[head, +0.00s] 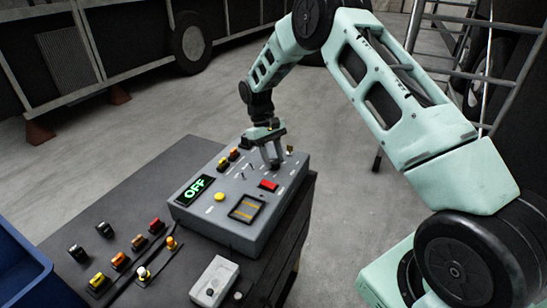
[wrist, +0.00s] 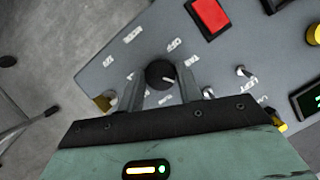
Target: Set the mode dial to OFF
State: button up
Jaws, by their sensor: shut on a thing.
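The mode dial (wrist: 158,73) is a round black knob with a white pointer mark on the grey control box (head: 225,222). In the wrist view the pointer points to the right and slightly down; the small labels around it are hard to read. My gripper (wrist: 160,88) has a finger on each side of the knob and is shut on it. In the head view my gripper (head: 271,158) reaches down to the far right part of the box and hides the dial. The box's display (head: 195,190) shows green letters reading OFF.
On the box are a red button (head: 268,185), a yellow button (head: 219,197) and small toggle switches. Several coloured knobs stand on the dark bench (head: 90,222). A light grey switch box (head: 215,281) and a blue bin (head: 22,265) are nearby. A ladder (head: 500,90) stands behind.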

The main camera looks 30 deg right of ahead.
jog(key=n+h, duration=0.1)
jog(key=n, duration=0.3)
jog(key=shift+a+n+h, duration=0.1)
jog(key=shift+n+h, duration=0.2)
jog(key=shift+h, duration=0.1)
jog(key=n+t, duration=0.1)
jog(key=n, duration=0.1)
jog(key=n+h, duration=0.1)
jog(key=n, duration=0.1)
jog(key=shift+s+a+n+t, duration=0.1)
jog(key=shift+n+t, duration=0.2)
jog(key=shift+t, duration=0.1)
jog(key=n, duration=0.2)
jog(key=n+t+h, duration=0.1)
jog(key=n, duration=0.1)
jog(key=shift+s+n+t, duration=0.15)
jog(key=shift+n+t, duration=0.15)
jog(key=shift+s+n+t, duration=0.1)
jog(key=shift+n+t, duration=0.8)
jog(key=shift+n, duration=1.3)
jog(key=o, duration=1)
jog(key=shift+f, duration=0.1)
jog(key=shift+a, duration=0.1)
jog(key=b+v, duration=0.2)
jog(key=v, duration=1.5)
jog(key=shift+r, duration=0.25)
